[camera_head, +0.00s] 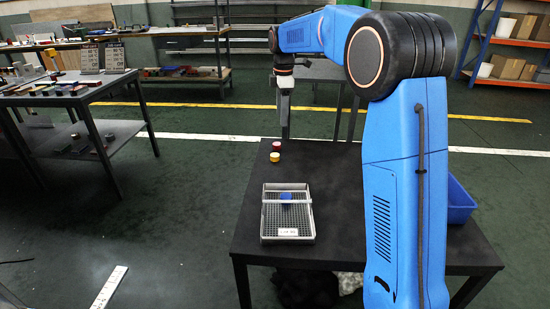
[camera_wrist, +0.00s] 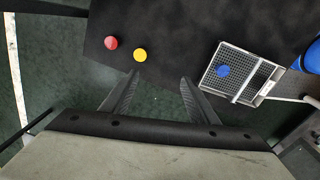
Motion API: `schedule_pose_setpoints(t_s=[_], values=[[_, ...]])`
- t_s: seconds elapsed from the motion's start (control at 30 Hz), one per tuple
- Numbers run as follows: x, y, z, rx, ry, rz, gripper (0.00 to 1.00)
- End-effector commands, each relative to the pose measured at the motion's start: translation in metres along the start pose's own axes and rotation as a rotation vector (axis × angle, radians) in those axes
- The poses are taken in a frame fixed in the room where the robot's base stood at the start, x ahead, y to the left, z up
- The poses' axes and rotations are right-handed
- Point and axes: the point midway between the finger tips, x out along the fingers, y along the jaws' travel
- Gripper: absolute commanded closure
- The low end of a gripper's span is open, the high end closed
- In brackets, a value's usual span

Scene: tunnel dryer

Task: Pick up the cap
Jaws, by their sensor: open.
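Three small round caps show. A red cap (camera_head: 276,146) and a yellow cap (camera_head: 275,157) stand close together near the far left edge of the dark table; they also show in the wrist view, red (camera_wrist: 111,43) and yellow (camera_wrist: 139,55). A blue cap (camera_head: 286,196) lies in a grey mesh tray (camera_head: 265,226), and it also shows in the wrist view (camera_wrist: 223,71). My gripper (camera_wrist: 160,78) is open and empty, its fingers spread, above and apart from the caps. In the wrist view the yellow cap is just beyond the left finger.
The dark table (camera_head: 330,182) has bare room around the red and yellow caps. A blue bin (camera_head: 459,203) stands at its right, partly hidden by my arm. A cluttered workbench (camera_head: 60,98) stands at the left; benches and shelves line the back.

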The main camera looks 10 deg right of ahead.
Motion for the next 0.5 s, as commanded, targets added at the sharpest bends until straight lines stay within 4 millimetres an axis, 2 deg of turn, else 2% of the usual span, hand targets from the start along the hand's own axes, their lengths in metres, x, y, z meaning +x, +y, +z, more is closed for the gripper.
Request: schedule_pose_setpoints(t_s=[0.03,0.2,0.33,0.5], values=[[0.010,0.015,-0.004,-0.039,-0.001,-0.011,0.46],[0.032,0.047,-0.013,-0.152,-0.002,-0.038,0.46],[0.041,0.060,-0.017,-0.202,-0.002,-0.048,0.46],[0.052,0.063,-0.018,-0.221,-0.001,-0.053,0.46]])
